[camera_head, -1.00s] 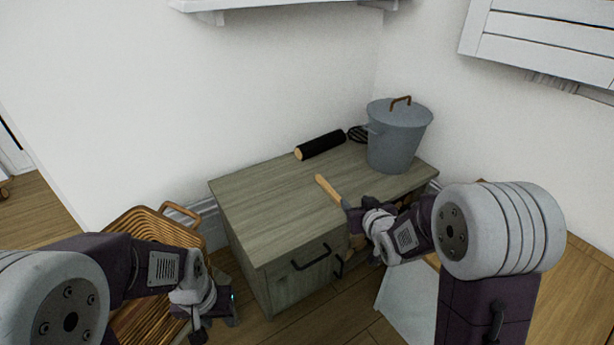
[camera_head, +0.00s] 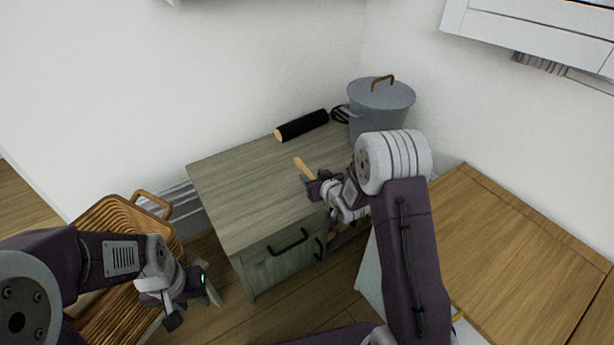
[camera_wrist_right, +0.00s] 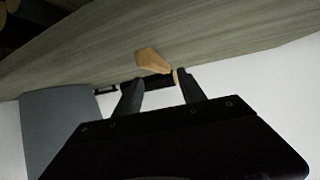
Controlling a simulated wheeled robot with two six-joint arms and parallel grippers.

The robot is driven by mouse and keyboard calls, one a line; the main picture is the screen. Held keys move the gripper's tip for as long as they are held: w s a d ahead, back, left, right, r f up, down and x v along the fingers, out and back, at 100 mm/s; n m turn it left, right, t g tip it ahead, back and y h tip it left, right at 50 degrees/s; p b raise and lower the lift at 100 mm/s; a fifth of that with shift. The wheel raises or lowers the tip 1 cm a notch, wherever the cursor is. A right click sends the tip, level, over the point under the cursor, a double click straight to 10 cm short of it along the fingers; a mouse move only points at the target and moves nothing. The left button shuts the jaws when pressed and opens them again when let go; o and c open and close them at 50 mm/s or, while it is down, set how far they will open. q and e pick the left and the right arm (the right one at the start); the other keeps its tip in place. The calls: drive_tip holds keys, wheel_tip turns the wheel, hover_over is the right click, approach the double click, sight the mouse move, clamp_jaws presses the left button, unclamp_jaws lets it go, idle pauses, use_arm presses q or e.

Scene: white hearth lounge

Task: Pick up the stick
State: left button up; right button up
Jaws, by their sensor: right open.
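A light wooden stick (camera_head: 303,167) lies on the grey-green cabinet top, partly hidden by my right gripper. In the right wrist view its pale wooden end (camera_wrist_right: 153,60) shows just beyond the fingertips, near the right-hand finger. My right gripper (camera_head: 309,187) is open over the cabinet's front right part. In the right wrist view its two dark fingers (camera_wrist_right: 160,84) are spread apart, and I see no grip on the stick. My left gripper (camera_head: 194,306) looks open and empty, low beside the wicker basket, away from the stick.
The cabinet (camera_head: 235,190) also carries a black roller (camera_head: 302,125) with a wooden end and a grey lidded pot (camera_head: 378,108) at the back. A wicker basket (camera_head: 120,225) stands at left. A wooden table (camera_head: 520,250) is at right. The cabinet's left top is clear.

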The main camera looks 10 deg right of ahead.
sight(308, 173)
drive_tip(key=b+x, duration=0.1)
drive_tip(key=x, duration=0.1)
drive_tip(key=b+x, duration=0.1)
drive_tip(key=x, duration=0.1)
drive_tip(key=shift+w+f+b, duration=0.2)
drive_tip(key=shift+f+b, duration=0.15)
drive_tip(key=shift+b, duration=0.05)
drive_tip(key=shift+r, duration=0.15)
drive_tip(key=shift+c, duration=0.3)
clamp_jaws()
drive_tip(key=shift+r, duration=0.1)
